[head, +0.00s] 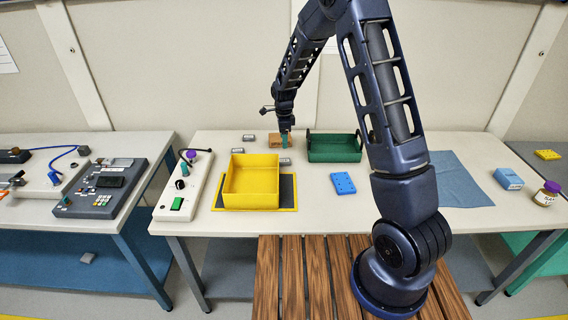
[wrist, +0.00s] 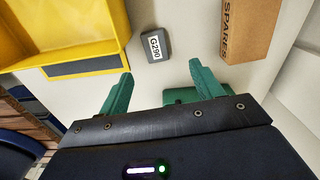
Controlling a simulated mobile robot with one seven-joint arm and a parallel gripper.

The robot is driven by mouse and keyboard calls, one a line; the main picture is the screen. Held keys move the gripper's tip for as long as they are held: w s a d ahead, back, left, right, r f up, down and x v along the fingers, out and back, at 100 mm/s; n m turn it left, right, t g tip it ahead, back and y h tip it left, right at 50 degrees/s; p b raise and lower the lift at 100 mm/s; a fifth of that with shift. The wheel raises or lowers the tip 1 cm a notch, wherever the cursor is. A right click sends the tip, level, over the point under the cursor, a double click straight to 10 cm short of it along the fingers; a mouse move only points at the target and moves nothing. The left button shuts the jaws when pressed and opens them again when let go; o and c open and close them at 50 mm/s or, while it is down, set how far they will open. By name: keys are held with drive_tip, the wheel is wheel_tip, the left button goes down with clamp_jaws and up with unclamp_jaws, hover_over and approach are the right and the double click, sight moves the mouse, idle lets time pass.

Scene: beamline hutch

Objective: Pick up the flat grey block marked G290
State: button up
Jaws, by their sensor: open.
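The flat grey block marked G290 (wrist: 153,50) lies on the table in the wrist view, its white label readable. It sits between the yellow bin and the cardboard box. In the head view a small grey block (head: 285,161) by the bin's back right corner appears to be the same one; its label is too small to read there. My gripper (wrist: 161,87) has teal fingers spread apart with nothing between them. The block lies beyond the fingertips, within the gap's width in the picture. In the head view my gripper (head: 285,140) is over the back of the table.
The yellow bin (head: 250,198) stands on a dark mat. A cardboard box marked SPARES (wrist: 245,30) and a green crate (head: 334,155) are close by. Another grey block (head: 249,138) lies behind the bin. A blue block (head: 343,183) lies in front of the crate.

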hover_over(285, 160)
drive_tip(key=f, duration=0.5)
drive_tip(key=shift+w+a, duration=0.2)
drive_tip(key=shift+w, duration=0.1)
drive_tip(key=f, duration=0.4)
drive_tip(key=shift+s+d+f, duration=0.15)
drive_tip(key=shift+s+d, duration=0.05)
drive_tip(key=shift+s, duration=0.2)
drive_tip(key=shift+f, duration=0.55)
drive_tip(key=c, duration=1.1)
